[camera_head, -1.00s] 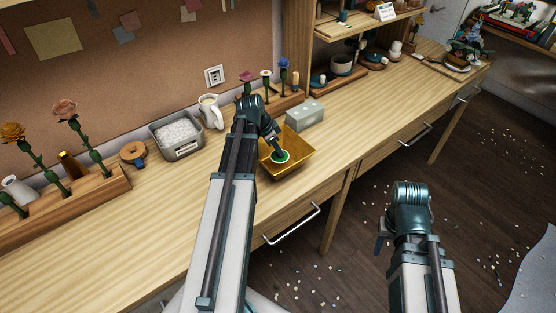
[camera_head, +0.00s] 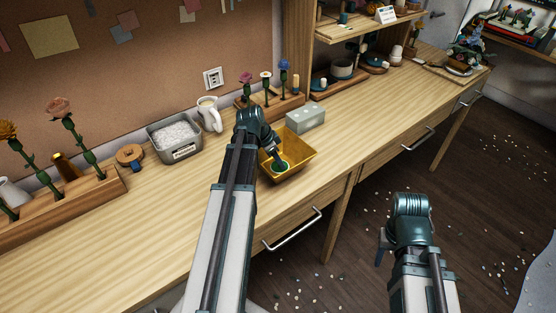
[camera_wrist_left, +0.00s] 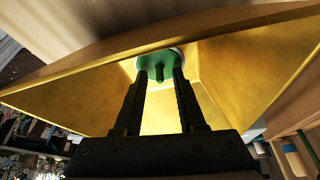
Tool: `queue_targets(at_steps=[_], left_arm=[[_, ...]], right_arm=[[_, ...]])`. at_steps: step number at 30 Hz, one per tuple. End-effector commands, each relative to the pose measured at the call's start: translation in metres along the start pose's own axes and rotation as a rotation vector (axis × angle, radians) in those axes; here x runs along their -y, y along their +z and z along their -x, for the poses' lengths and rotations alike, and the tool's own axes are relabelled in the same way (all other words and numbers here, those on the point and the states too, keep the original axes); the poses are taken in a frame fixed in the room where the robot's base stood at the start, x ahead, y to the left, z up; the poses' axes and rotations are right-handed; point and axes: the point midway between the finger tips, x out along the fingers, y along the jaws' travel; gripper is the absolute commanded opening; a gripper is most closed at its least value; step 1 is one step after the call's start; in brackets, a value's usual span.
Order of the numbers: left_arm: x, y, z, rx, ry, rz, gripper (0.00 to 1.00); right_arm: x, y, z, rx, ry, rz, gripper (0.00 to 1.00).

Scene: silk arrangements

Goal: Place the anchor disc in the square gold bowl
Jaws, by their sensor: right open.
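The anchor disc (camera_wrist_left: 160,60) is green with a pale rim and a small central peg. It is low inside the square gold bowl (camera_head: 302,158), and also shows in the head view (camera_head: 280,167). My left gripper (camera_wrist_left: 160,76) reaches down into the bowl over the disc. Its two fingers stand apart on either side of the peg, with gaps between them and the peg. In the head view my left gripper (camera_head: 279,159) partly hides the disc. My right gripper (camera_head: 381,248) is open and empty, over the floor in front of the table.
A grey block (camera_head: 305,118) stands just behind the bowl. A tray of white granules (camera_head: 175,135), a white pitcher (camera_head: 209,113) and flower stands line the back of the table (camera_head: 130,230).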

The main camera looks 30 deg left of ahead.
Motion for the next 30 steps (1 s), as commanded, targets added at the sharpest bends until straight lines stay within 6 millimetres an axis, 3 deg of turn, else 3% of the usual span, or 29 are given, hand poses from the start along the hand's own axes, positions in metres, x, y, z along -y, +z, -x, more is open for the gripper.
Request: queue_targets(at_steps=[14, 20, 30], left_arm=[[0.000, -0.002, 0.008, 0.000, 0.000, 0.000, 0.40], [-0.001, -0.003, 0.029, 0.000, 0.000, 0.001, 0.40], [-0.001, -0.004, 0.084, 0.000, 0.000, 0.001, 0.40]], right_arm=[[-0.001, 0.001, 0.008, 0.000, 0.000, 0.000, 0.50], [-0.003, 0.002, 0.028, 0.000, 0.000, 0.000, 0.50], [-0.007, 0.005, 0.079, 0.000, 0.000, 0.001, 0.50]])
